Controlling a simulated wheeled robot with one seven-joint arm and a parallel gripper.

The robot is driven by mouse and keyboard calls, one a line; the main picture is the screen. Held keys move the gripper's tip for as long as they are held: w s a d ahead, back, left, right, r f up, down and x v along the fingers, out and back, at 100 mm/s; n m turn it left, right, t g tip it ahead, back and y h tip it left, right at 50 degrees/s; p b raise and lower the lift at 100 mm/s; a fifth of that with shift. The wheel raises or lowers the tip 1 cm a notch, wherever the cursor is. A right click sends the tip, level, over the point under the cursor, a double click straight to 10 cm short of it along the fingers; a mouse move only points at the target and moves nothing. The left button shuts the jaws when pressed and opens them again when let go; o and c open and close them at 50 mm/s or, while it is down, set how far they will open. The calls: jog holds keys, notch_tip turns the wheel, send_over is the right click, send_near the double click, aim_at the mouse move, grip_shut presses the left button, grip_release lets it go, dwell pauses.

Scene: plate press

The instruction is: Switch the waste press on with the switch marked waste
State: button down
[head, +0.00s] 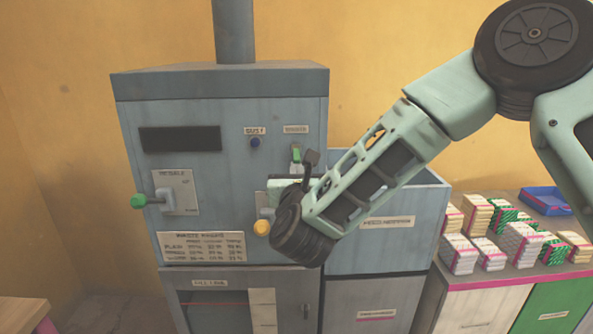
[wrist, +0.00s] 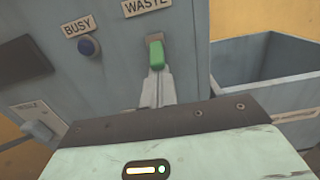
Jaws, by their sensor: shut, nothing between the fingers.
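The waste switch (wrist: 156,54) is a green toggle lever under the label "WASTE" in the wrist view. It also shows in the head view (head: 296,153), on the right part of the press front. The grey-blue waste press (head: 227,110) stands against the wall. My gripper (wrist: 157,90) is shut and empty, with its fingers pointing up at the green lever from just below. In the head view my wrist hides most of the gripper. I cannot tell whether the fingertips touch the lever.
Left of the switch is a blue knob (wrist: 88,46) labelled "BUSY". An open grey bin (head: 426,225) stands at right, beside a table with several wrapped stacks (head: 459,253).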

aim_at(296, 158)
jog(key=shift+r, duration=0.1)
jog(key=r+g+p, duration=0.2)
jog(key=g+p, duration=0.1)
jog(key=shift+s, duration=0.3)
jog(key=g+p, duration=0.1)
jog(key=p, duration=0.1)
jog(key=r+g+p, duration=0.1)
jog(key=p, duration=0.1)
jog(key=shift+s+r+g, duration=0.15)
jog(key=shift+r+g, duration=0.1)
jog(key=shift+g, duration=0.05)
jog(key=shift+r+g+p, duration=0.3)
jog(key=shift+g+p, duration=0.5)
jog(key=shift+p, duration=0.25)
jog(key=shift+f, duration=0.4)
jog(key=shift+b, duration=0.3)
jog(key=shift+r, duration=0.2)
jog(key=shift+r+p, duration=0.4)
jog(key=shift+r, duration=0.3)
